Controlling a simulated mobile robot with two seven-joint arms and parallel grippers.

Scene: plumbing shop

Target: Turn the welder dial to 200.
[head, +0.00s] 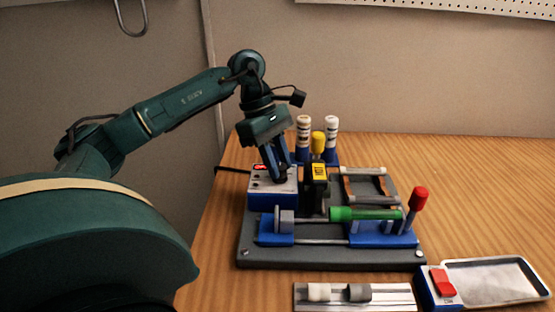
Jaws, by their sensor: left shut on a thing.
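The welder (261,201) is a blue box with a light sloped top, at the back left of a dark grey base plate. A small red display (260,167) shows on its top; I cannot read its digits. My left gripper (281,177) reaches down from above onto the right part of this top. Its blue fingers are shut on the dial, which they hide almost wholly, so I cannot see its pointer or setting. My right gripper is not in view.
Beside the welder are a black part with a yellow label (319,170) and white-capped bottles (303,127). A green pipe (365,213) lies in blue clamps, near a red-knobbed lever (419,199). A metal tray (493,283) is front right. The table's right side is clear.

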